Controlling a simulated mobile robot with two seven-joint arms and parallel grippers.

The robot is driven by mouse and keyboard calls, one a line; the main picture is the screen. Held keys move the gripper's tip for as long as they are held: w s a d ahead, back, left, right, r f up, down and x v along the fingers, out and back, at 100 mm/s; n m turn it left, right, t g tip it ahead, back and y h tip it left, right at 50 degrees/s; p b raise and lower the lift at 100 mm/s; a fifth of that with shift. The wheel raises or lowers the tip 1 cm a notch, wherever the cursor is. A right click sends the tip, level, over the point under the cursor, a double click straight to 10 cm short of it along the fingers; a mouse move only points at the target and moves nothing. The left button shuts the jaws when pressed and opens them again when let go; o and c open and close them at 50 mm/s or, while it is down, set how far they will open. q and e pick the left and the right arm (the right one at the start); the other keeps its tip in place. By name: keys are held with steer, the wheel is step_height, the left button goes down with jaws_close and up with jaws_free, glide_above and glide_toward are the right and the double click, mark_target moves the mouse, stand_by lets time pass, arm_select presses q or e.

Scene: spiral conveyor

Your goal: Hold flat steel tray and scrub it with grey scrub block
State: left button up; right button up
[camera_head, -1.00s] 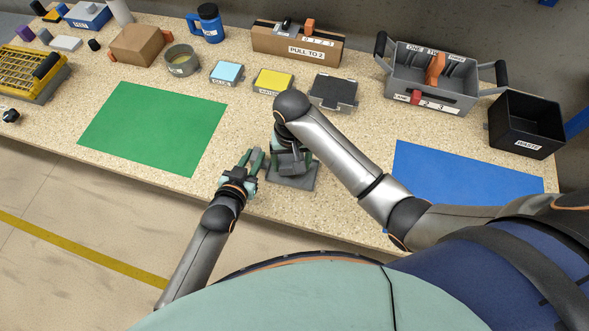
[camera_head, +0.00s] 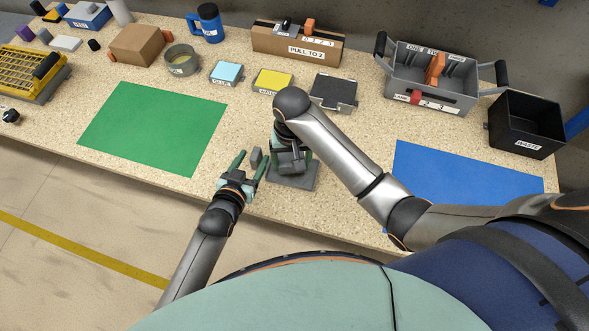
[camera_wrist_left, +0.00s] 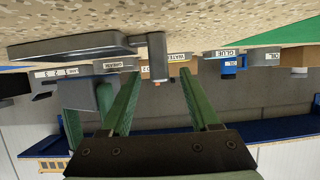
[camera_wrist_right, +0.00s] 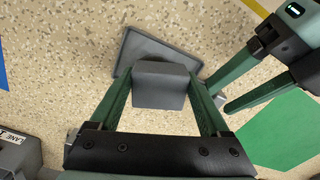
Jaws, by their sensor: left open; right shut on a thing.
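The flat steel tray (camera_head: 305,180) lies near the bench's front edge, with a short grey upright grip (camera_head: 256,158) at its left end. My left gripper (camera_head: 252,163) is open, its fingers spread on either side of this grip; the grip (camera_wrist_left: 157,57) shows between the fingertips in the left wrist view. I cannot tell whether a finger touches it. My right gripper (camera_head: 291,160) is shut on the grey scrub block (camera_wrist_right: 160,85), which is over the tray (camera_wrist_right: 133,45). The gap between block and tray is hidden.
A green mat (camera_head: 153,128) lies left and a blue mat (camera_head: 460,180) right. Behind the tray are a yellow-topped pad (camera_head: 273,82), a dark case (camera_head: 334,92) and a cardboard box (camera_head: 297,43). A grey caddy (camera_head: 432,88) and black waste bin (camera_head: 526,124) stand right.

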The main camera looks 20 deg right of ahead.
arm_select(q)
steer(key=v, duration=1.1)
steer(key=shift+s, duration=0.1)
